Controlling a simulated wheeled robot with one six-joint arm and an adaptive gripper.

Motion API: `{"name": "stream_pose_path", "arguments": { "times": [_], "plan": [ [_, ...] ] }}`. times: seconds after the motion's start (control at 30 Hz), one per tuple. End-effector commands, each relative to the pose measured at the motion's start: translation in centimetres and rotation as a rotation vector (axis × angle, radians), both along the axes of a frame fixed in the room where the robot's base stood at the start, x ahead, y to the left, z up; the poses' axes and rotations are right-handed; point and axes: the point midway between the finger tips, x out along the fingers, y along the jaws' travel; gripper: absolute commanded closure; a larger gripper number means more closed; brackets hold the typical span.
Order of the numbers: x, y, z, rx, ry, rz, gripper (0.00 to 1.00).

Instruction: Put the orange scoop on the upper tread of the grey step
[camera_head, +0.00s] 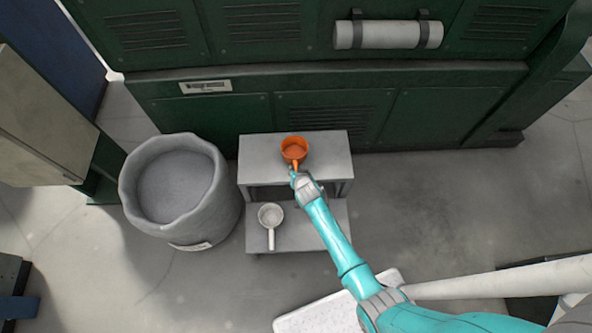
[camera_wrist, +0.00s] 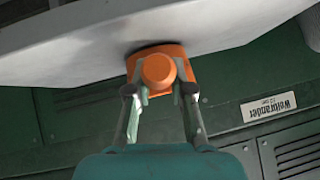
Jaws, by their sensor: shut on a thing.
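The orange scoop (camera_head: 294,148) is at the upper tread (camera_head: 262,148) of the grey step in the head view, cup opening up and handle toward my arm. My gripper (camera_head: 294,172) is shut on the scoop's handle. In the wrist view, my gripper (camera_wrist: 160,95) has a finger on each side of the orange scoop (camera_wrist: 158,68), its handle end facing the camera. The scoop appears against or very close to the pale tread surface (camera_wrist: 80,45); I cannot tell whether it bears fully on it.
A white scoop (camera_head: 270,217) sits on the lower tread (camera_head: 312,238). A large grey bin (camera_head: 226,205) stands left of the step. A green machine (camera_head: 330,115) rises behind. The upper tread is clear on both sides of the orange scoop.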

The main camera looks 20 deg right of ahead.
Motion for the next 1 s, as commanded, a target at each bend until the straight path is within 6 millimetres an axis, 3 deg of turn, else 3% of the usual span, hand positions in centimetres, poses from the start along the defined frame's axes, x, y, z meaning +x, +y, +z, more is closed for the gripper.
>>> {"name": "stream_pose_path", "arguments": {
  "times": [0.43,0.47,0.53,1.0],
  "plan": [
    [0.01,-0.01,-0.60,0.000,0.000,0.000,1.00],
    [-0.02,0.00,-0.58,0.000,0.000,0.000,0.71],
    [-0.02,0.00,-0.57,0.000,0.000,0.000,0.54],
    [-0.52,0.06,0.05,0.000,0.000,0.000,0.54]
  ]
}}
